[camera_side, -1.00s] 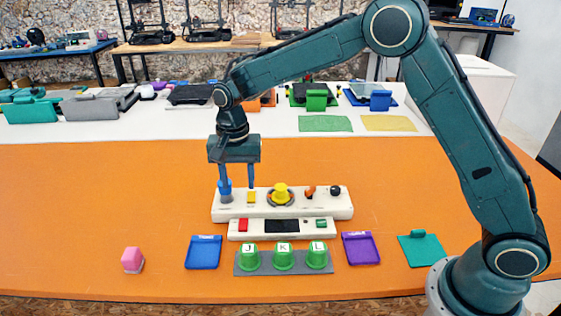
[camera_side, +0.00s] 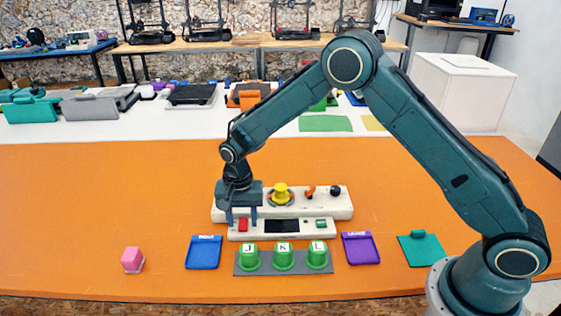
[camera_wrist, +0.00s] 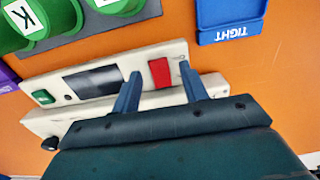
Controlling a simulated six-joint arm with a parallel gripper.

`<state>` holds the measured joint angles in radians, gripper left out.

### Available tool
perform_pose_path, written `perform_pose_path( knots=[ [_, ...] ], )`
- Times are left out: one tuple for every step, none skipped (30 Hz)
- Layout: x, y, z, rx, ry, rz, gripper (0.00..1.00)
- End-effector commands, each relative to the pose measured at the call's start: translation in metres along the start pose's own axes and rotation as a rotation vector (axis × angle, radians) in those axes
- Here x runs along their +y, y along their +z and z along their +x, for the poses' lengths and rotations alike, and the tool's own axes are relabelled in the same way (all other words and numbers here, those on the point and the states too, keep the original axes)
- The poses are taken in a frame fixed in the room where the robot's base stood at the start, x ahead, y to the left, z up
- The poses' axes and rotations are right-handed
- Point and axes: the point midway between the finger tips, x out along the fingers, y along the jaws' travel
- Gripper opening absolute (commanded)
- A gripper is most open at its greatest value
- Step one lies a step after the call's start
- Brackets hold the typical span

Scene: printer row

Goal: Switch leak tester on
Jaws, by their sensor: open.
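The small white panel in front, apparently the leak tester (camera_side: 271,236), has a red switch (camera_side: 243,225) at its left, a dark screen (camera_side: 282,226) and a green control (camera_side: 321,223) at its right. My gripper (camera_side: 241,222) is open and points down over its left end. In the wrist view, the fingertips (camera_wrist: 160,71) lie on either side of the red switch (camera_wrist: 160,73), with visible gaps. I cannot tell how high the tips are above the panel. The screen (camera_wrist: 90,82) looks dark in both views.
Behind stands a longer white panel (camera_side: 340,206) with a yellow knob (camera_side: 281,193); my gripper hides its left part. In front are green cups (camera_side: 283,257), a blue tray (camera_side: 204,253), a purple tray (camera_side: 361,248) and a teal tray (camera_side: 420,250). A pink block (camera_side: 132,260) is left.

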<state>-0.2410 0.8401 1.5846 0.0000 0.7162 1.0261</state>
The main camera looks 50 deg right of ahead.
Motion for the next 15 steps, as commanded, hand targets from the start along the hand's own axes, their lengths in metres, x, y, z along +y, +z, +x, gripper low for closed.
perform_pose_path(
  knots=[
    [0.0004, 0.0002, 0.0033, -0.001, 0.001, 0.0, 0.44],
    [0.0004, 0.0002, 0.0044, -0.001, 0.002, 0.0, 0.44],
    [0.0005, 0.0002, 0.0054, -0.001, 0.002, 0.0, 0.44],
    [0.0004, 0.0002, 0.0059, -0.001, 0.001, 0.0, 0.44],
    [0.0004, 0.0002, 0.0062, -0.001, 0.001, 0.0, 0.44],
    [0.0004, 0.0002, 0.0065, -0.001, 0.001, 0.0, 0.44],
    [0.0004, 0.0002, 0.0065, -0.001, 0.001, 0.0, 0.44],
    [0.0003, 0.0002, 0.0065, -0.001, 0.001, 0.0, 0.44],
    [0.0003, 0.0002, 0.0064, -0.001, 0.001, 0.0, 0.44],
    [0.0003, 0.0002, 0.0064, -0.001, 0.001, 0.0, 0.44],
    [0.0003, 0.0002, 0.0063, -0.001, 0.001, 0.0, 0.44],
    [0.0003, 0.0002, 0.0063, 0.0, 0.001, 0.0, 0.44],
    [0.0003, 0.0002, 0.0062, 0.0, 0.001, 0.0, 0.38],
    [0.0003, 0.0002, 0.0062, 0.0, 0.001, 0.0, 0.32],
    [0.0003, 0.0001, 0.0062, 0.0, 0.001, 0.0, 0.24]
  ],
)
